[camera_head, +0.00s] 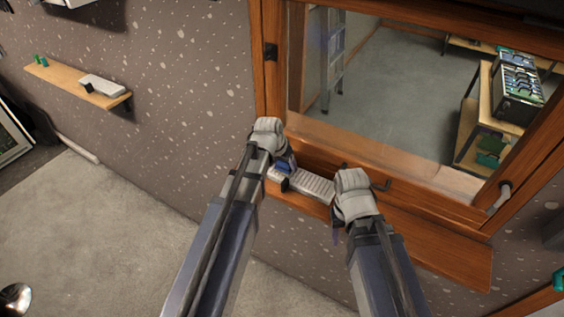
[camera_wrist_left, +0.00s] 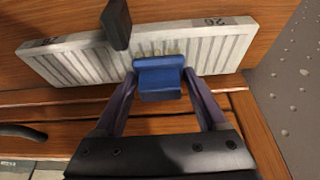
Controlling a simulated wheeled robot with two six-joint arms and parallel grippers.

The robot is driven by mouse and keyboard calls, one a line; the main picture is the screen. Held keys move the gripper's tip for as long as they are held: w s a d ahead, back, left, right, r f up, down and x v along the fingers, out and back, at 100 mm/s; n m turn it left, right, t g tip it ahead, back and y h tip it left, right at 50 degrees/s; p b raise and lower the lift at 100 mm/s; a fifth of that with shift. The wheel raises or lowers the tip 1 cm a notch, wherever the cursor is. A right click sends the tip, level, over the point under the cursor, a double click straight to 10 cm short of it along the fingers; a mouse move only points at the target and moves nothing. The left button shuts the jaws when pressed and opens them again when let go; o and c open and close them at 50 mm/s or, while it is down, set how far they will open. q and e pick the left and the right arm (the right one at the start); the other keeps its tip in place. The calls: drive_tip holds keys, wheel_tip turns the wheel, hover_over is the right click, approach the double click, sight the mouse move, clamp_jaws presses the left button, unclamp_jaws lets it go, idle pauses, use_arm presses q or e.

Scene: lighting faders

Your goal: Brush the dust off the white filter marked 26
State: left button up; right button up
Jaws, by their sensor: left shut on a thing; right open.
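The white slatted filter (camera_head: 312,185) lies along the wooden window sill. In the left wrist view the filter (camera_wrist_left: 90,58) shows a dark mark reading 26, upside down, near its right end. My left gripper (camera_head: 283,162) is shut on a blue brush (camera_wrist_left: 160,78). The brush's pale bristles are at the filter's near edge, over the slats; whether they touch is hard to tell. The brush also shows in the head view (camera_head: 284,168). My right gripper (camera_head: 338,215) is open at the filter's right end, its fingers mostly hidden. I cannot make out dust on the slats.
A dark upright piece (camera_wrist_left: 117,22) stands out over the filter. A wall shelf (camera_head: 65,79) at the left holds a pale block and small green items.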

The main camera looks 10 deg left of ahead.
use_arm(q)
drive_tip(key=shift+s+d, duration=0.3)
drive_tip(key=shift+d, duration=0.55)
drive_tip(key=shift+s+d, duration=0.25)
drive_tip(key=shift+d, duration=0.6)
drive_tip(key=shift+d, duration=0.1)
drive_tip(key=shift+s+d, duration=0.25)
drive_tip(key=shift+d, duration=0.55)
drive_tip(key=shift+s+d, duration=0.2)
drive_tip(key=shift+d, duration=0.55)
drive_tip(key=shift+s+d, duration=0.25)
drive_tip(key=shift+d, duration=0.6)
drive_tip(key=shift+s+d, duration=0.25)
drive_tip(key=shift+d, duration=0.55)
drive_tip(key=shift+s+d, duration=0.25)
drive_tip(key=shift+d, duration=0.6)
drive_tip(key=shift+s+d, duration=0.2)
drive_tip(key=shift+d, duration=0.6)
